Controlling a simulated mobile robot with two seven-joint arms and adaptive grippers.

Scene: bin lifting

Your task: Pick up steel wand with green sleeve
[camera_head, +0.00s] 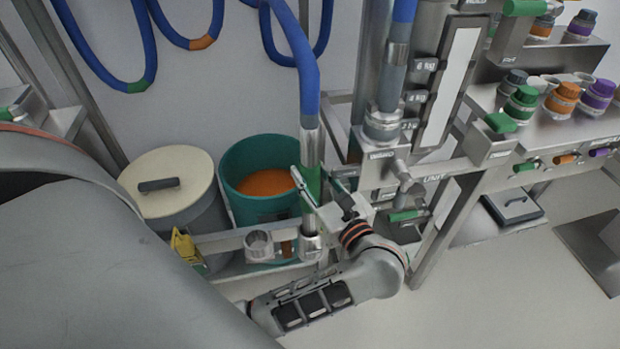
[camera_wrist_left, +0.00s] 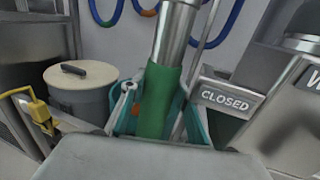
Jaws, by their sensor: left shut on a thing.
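The steel wand with the green sleeve (camera_head: 312,150) stands upright in the head view, with a blue hose (camera_head: 292,40) joined to its top. My left gripper (camera_head: 318,192) is at the green sleeve and shut on it. In the left wrist view the green sleeve (camera_wrist_left: 158,100) stands between the fingers, with the steel tube rising above it. The wand's lower part passes by a metal holder (camera_head: 311,246) on the rail. My right gripper is not in view.
A teal bin (camera_head: 235,172) with orange contents stands behind the wand. A lidded bin (camera_head: 150,200) is at its left. A steel dosing unit (camera_head: 385,150) with valves and a "CLOSED" sign (camera_wrist_left: 226,98) stands close on the right. Capped bottles (camera_head: 562,98) sit on shelves farther right.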

